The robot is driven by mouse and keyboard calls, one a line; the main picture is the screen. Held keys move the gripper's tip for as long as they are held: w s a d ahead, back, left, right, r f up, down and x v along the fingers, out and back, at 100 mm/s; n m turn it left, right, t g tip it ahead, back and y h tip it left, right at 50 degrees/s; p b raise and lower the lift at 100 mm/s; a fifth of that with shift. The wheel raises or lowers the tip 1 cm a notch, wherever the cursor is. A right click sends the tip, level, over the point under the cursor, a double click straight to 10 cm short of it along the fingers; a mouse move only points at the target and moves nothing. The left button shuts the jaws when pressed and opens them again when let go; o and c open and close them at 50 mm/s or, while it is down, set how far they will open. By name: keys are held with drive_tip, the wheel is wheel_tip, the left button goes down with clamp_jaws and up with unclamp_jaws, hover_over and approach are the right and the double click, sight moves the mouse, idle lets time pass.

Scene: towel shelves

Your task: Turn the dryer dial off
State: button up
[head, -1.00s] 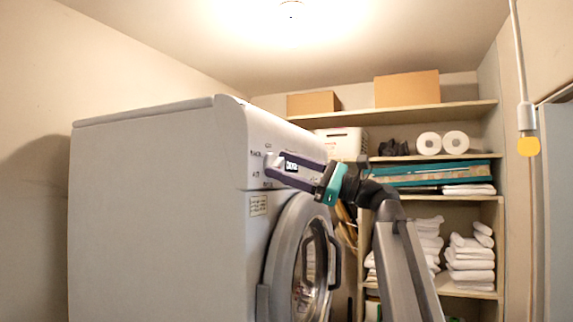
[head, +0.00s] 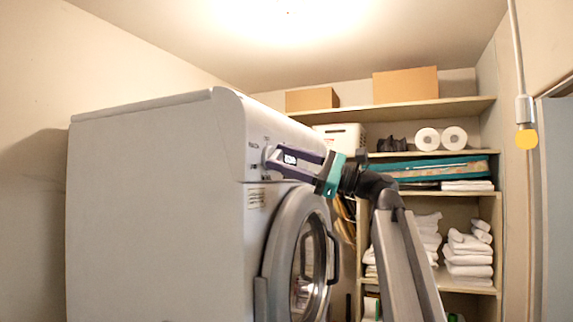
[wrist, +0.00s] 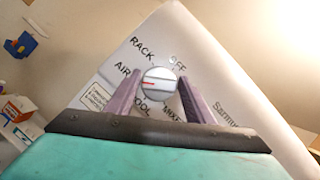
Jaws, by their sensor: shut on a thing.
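The dryer (head: 150,190) is a white front-loading machine on the left in the head view. Its dial (wrist: 160,83) is a round white knob with a red mark, in the middle of the wrist view. The red mark points left, toward the AIR label. The OFF label (wrist: 177,62) is above and to the right of the dial; RACK is at upper left, with other labels below. My gripper (wrist: 161,80) is shut on the dial, one purple finger on each side. In the head view, my gripper (head: 268,156) is at the control panel and mostly hides the dial.
The dryer's round door (head: 305,260) with a dark handle is below the panel. Shelves with towels (head: 468,250), paper rolls (head: 440,137) and boxes (head: 405,84) stand behind my arm.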

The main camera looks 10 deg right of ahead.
drive_tip(key=n+g+b, duration=0.2)
drive_tip(key=n+b, duration=0.1)
drive_tip(key=n, duration=0.1)
drive_tip(key=shift+f+n+b, duration=0.1)
drive_tip(key=shift+n+b, duration=0.2)
drive_tip(key=n, duration=0.1)
drive_tip(key=n+g, duration=0.1)
drive_tip(key=n+h, duration=0.1)
drive_tip(key=shift+r+n, duration=0.25)
drive_tip(key=shift+n, duration=0.15)
drive_tip(key=n+p, duration=0.1)
drive_tip(key=n, duration=0.1)
drive_tip(key=n+g+h+p, duration=0.1)
drive_tip(key=n+p, duration=0.1)
drive_tip(key=shift+r+h, duration=0.1)
drive_tip(key=shift+h, duration=0.2)
drive_tip(key=n+h+p, duration=0.2)
drive_tip(key=n, duration=0.2)
drive_tip(key=shift+f, duration=0.2)
